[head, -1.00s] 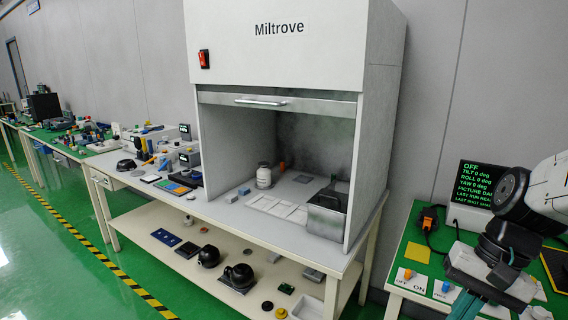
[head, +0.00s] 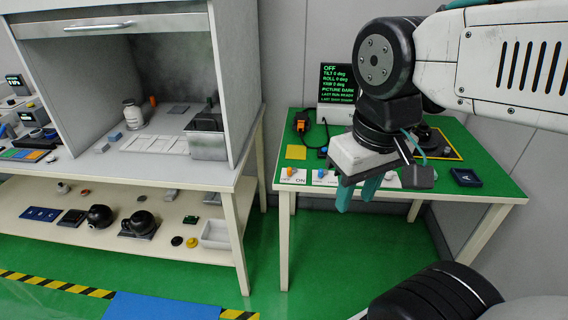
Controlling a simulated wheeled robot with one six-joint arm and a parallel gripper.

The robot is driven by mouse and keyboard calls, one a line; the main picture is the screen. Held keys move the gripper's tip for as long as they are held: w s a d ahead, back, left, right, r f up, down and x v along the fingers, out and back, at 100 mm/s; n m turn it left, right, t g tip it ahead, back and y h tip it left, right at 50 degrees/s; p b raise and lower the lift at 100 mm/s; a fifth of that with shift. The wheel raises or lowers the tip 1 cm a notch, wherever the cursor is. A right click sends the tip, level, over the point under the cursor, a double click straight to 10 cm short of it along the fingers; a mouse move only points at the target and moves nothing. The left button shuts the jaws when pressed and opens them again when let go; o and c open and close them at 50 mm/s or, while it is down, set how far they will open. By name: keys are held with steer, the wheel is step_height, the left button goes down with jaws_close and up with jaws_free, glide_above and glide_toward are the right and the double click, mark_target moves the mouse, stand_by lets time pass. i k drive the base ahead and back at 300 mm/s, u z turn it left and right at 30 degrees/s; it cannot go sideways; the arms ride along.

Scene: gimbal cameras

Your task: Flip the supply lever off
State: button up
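A small orange lever (head: 290,172) stands on a white plate (head: 299,180) at the front left of the green-topped table. The plate bears an ON label; its other label is too small to read now. I cannot tell which way the lever leans. My gripper (head: 357,198) hangs to the right of the lever, apart from it, over the table's front edge. Its two teal fingers point down with a gap between them and nothing in it. A screen (head: 342,85) behind shows OFF and PICTURE DARK in green letters.
A blue control (head: 320,173) sits on another white plate just right of the lever. A yellow square (head: 296,152), an orange device with a cable (head: 301,122) and a dark blue box (head: 466,177) are on the table. The fume hood bench (head: 232,182) stands left.

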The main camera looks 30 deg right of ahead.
mark_target(290, 170)
steer(key=z, duration=0.55)
steer(key=k, duration=1.2)
steer(key=z, duration=0.8)
steer(key=i, duration=1.3)
steer(key=u, duration=0.95)
steer(key=i, duration=0.55)
steer(key=u, duration=0.55)
